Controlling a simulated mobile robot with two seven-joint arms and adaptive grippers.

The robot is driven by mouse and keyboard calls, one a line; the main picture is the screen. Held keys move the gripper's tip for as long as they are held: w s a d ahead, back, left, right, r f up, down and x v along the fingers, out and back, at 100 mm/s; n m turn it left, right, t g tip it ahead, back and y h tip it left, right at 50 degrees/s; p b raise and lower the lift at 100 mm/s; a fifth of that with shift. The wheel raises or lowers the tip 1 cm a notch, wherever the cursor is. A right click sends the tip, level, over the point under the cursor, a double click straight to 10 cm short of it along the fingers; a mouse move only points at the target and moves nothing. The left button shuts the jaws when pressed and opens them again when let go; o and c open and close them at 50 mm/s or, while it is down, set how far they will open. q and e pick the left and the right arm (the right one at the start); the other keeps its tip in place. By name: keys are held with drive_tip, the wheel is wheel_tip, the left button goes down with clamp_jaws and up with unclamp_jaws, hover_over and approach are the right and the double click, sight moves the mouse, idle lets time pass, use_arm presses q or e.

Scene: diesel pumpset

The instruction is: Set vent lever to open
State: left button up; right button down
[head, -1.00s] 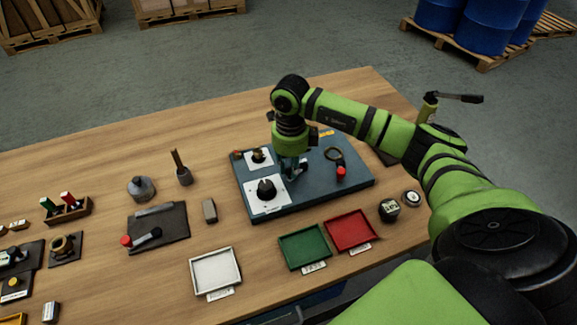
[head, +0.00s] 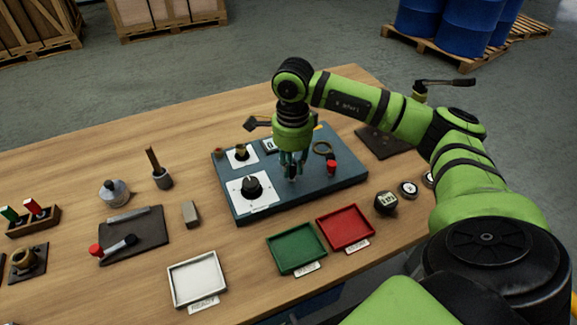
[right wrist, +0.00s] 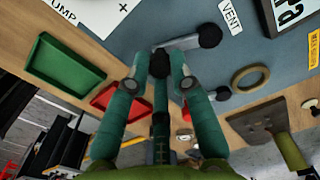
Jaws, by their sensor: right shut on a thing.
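The vent lever (right wrist: 185,43) is a short grey bar with a black round knob at its far end, by the VENT label (right wrist: 231,15) on the blue-grey panel (head: 300,199). My right gripper (right wrist: 160,70) points down at the panel, its teal fingers closed around a small black part at the lever's near end. In the head view the right gripper (head: 291,172) stands between the large black dial (head: 252,187) and the red knob (head: 331,167), and mostly hides the lever. My left gripper is not in view.
A brass-coloured ring (head: 323,148) lies on the panel near the red knob. Green (head: 297,249), red (head: 345,228) and white (head: 198,279) trays stand in front.

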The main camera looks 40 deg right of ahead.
sight(293, 168)
drive_tip(key=shift+s+d, duration=0.1)
drive_tip(key=shift+s, duration=0.05)
idle(0.4)
drive_tip(key=c, duration=1.1)
unclamp_jaws()
wheel_tip(293, 168, up, 12)
